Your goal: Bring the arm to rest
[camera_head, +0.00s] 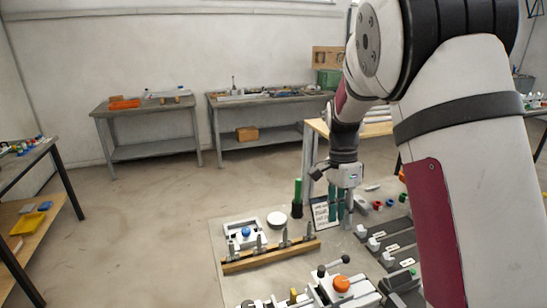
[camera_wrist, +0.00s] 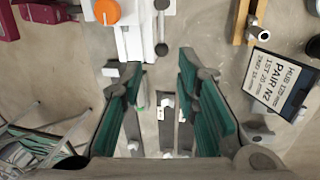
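My gripper (camera_head: 341,208) is above the workbench (camera_head: 290,278) in the head view, pointing down near a printed label card (camera_head: 320,213). In the wrist view its two green-padded fingers (camera_wrist: 160,72) stand wide apart. Nothing is held between them. Grey fixture blocks with white parts show below, through the gap. My arm stretches down from the upper right of the head view and hides part of the bench.
A wooden rail with upright metal pins (camera_head: 270,256), a white tray with a blue knob (camera_head: 245,233) and a green-handled tool (camera_head: 297,196) stand left of my gripper. A fixture with an orange knob (camera_head: 342,284) is in front. Dark holders (camera_head: 399,256) line the right.

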